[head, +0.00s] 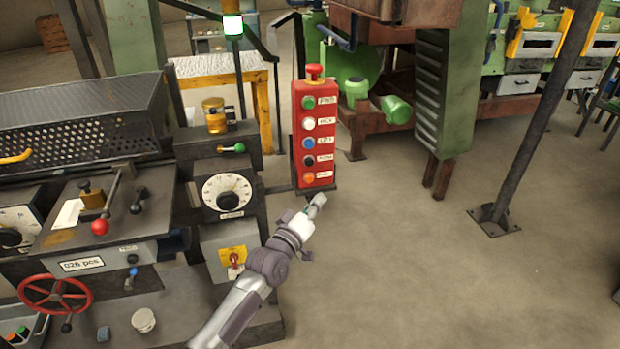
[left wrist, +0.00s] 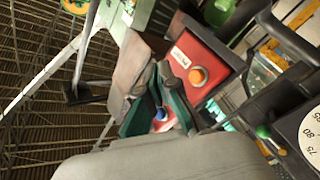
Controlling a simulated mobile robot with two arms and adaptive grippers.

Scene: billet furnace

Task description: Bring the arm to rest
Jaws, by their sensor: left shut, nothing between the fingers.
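My left arm reaches in from the bottom of the head view. Its gripper (head: 316,203) is shut and empty, just below and in front of the red push-button box (head: 318,133). The box carries a column of labelled buttons in green, white, blue, black and orange, with a red mushroom button on top. In the left wrist view the gripper's fingers (left wrist: 160,108) cover part of the red box (left wrist: 205,55), and an orange button (left wrist: 198,76) shows beside them. I cannot tell whether the fingertips touch the box. My right gripper is not in view.
A machine with a round dial (head: 228,192), a red handwheel (head: 55,295) and a red-knobbed lever (head: 101,227) stands close on the left of the arm. A dark post (head: 540,120) stands on the right. The floor (head: 420,280) between is clear.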

